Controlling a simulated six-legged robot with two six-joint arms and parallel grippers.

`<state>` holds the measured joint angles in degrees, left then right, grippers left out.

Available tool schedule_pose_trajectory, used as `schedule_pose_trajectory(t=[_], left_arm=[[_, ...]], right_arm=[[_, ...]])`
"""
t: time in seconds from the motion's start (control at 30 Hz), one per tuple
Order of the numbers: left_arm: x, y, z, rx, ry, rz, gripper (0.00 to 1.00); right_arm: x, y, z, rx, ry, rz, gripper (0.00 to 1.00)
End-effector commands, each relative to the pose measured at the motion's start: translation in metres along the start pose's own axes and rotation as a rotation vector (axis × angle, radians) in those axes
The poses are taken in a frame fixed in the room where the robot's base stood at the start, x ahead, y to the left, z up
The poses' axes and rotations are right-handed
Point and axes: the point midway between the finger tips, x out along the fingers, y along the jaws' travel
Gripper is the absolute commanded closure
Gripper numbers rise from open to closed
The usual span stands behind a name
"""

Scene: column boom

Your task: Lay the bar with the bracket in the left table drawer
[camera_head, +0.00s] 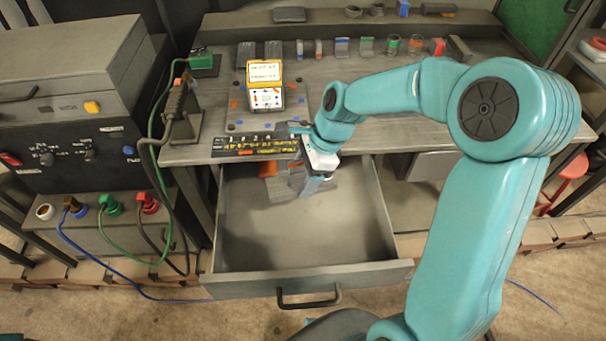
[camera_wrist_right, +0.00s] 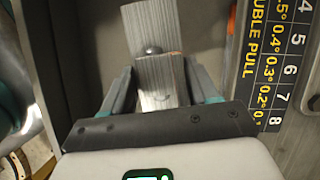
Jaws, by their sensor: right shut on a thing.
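The left table drawer (camera_head: 305,235) is pulled open in the head view, with its bare floor showing at the front. My right gripper (camera_head: 311,186) reaches down into the back of the drawer and is shut on the bar with the bracket (camera_wrist_right: 152,30). In the right wrist view that gripper (camera_wrist_right: 158,85) has a grey metal piece with a round bolt head between its fingers. In the head view the bar is small and partly hidden by the gripper. I cannot tell whether it touches the drawer floor. My left gripper is not in view.
An orange piece (camera_head: 267,169) lies at the drawer's back left. A black and yellow chart strip (camera_head: 258,144) runs along the table edge above; it also shows in the right wrist view (camera_wrist_right: 272,60). A grey box with cables (camera_head: 65,150) stands left.

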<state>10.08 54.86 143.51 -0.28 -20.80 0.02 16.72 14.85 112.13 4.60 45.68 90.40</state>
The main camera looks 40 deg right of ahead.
Motion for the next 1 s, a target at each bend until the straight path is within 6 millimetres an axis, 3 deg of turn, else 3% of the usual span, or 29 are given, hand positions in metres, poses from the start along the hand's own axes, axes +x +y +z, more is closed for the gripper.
schedule_pose_trajectory(t=[1.0], left_arm=[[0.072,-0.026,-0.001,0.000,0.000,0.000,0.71]], right_arm=[[0.077,0.000,-0.032,0.000,-0.001,-0.001,0.89]])
